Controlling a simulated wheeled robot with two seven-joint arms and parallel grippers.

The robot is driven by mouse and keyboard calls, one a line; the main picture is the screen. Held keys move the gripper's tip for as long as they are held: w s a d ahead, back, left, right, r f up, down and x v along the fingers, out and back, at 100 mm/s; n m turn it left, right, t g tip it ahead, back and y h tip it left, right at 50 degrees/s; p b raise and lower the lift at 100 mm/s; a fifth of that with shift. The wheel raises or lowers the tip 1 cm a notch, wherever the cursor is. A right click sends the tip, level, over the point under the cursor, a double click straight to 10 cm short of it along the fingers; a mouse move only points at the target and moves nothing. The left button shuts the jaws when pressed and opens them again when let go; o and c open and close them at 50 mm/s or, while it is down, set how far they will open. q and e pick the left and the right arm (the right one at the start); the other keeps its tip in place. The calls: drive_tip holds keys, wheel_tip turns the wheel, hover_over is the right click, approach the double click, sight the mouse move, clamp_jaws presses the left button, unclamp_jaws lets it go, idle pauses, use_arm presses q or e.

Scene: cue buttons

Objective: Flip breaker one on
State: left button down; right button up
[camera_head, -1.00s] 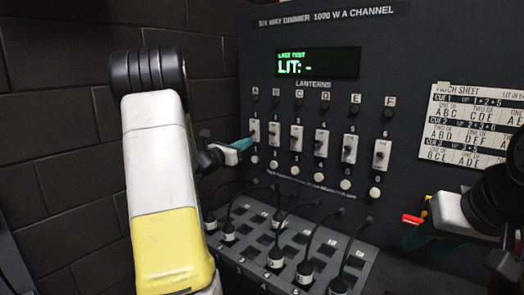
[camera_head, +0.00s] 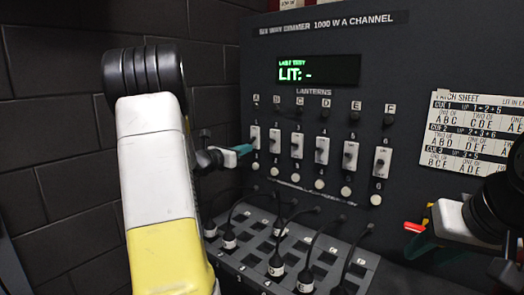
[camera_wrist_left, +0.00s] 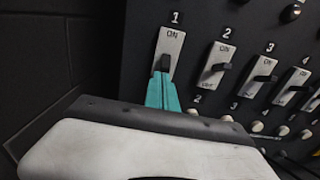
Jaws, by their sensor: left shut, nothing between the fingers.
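Breaker one (camera_head: 255,137) is the leftmost switch in the row on the dark dimmer panel. It has a pale plate marked ON at the top and a dark lever, and shows under the number 1 in the left wrist view (camera_wrist_left: 171,45). My left gripper (camera_head: 244,150) is shut and empty, its teal fingers at the lower part of breaker one. In the left wrist view the fingertips (camera_wrist_left: 163,80) sit just below the lever; whether they touch it is unclear. My right gripper (camera_head: 420,240) is at the lower right, its jaws partly hidden.
Several similar breakers, such as breaker two (camera_wrist_left: 217,62), stand close to the right. Round white buttons (camera_head: 319,184) lie below them. A lit display (camera_head: 318,70) reads "LIT: -". A patch sheet (camera_head: 470,135) hangs at right.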

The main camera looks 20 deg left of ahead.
sight(250, 140)
use_arm(q)
drive_tip(key=shift+r+g, duration=0.25)
drive_tip(key=shift+g, duration=0.05)
drive_tip(key=r+g, duration=0.1)
drive_tip(key=r+g+y, duration=0.1)
drive_tip(key=g, duration=0.1)
drive_tip(key=shift+s+g, duration=0.3)
drive_tip(key=shift+a+y, duration=0.1)
drive_tip(key=shift+y, duration=0.2)
drive_tip(key=shift+r, duration=0.1)
drive_tip(key=shift+r, duration=0.7)
